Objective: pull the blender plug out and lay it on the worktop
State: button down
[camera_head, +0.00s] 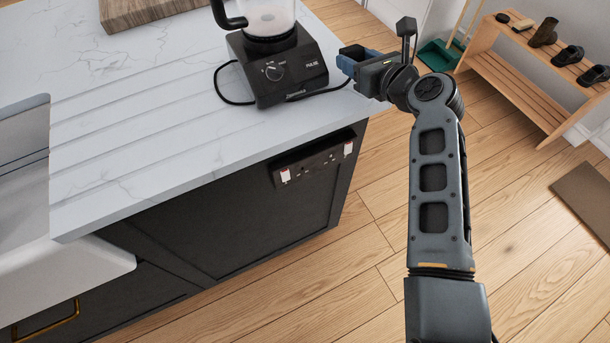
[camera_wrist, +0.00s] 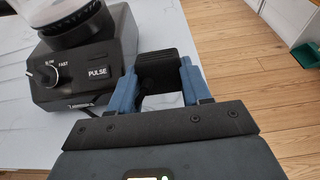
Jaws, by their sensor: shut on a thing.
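The blender (camera_head: 275,60) stands on the white worktop (camera_head: 150,120) near its right end, with a black base, a dial and the word PULSE. Its black cord (camera_head: 325,92) runs along the worktop toward my gripper (camera_head: 347,60). In the wrist view the blue fingers of my gripper (camera_wrist: 159,80) are shut on a black ribbed block, which looks like the blender plug (camera_wrist: 158,68). It is beside the blender, at or just above the worktop's right edge; I cannot tell if it touches the top. The plug's pins are hidden.
A black socket panel (camera_head: 313,160) with white and red switches is on the dark cabinet below the worktop edge. A sink (camera_head: 75,285) is at the left and a wooden board (camera_head: 140,10) at the back. A shoe rack (camera_head: 520,95) stands at the upper right.

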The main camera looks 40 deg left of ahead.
jog(key=shift+f, duration=0.15)
jog(key=shift+f+b, duration=1)
jog(key=shift+f, duration=0.65)
jog(key=shift+c, duration=2.1)
grip_release()
jog(key=v, duration=0.7)
jog(key=shift+s+d, duration=0.15)
jog(key=shift+d, duration=0.2)
jog(key=shift+r, duration=0.1)
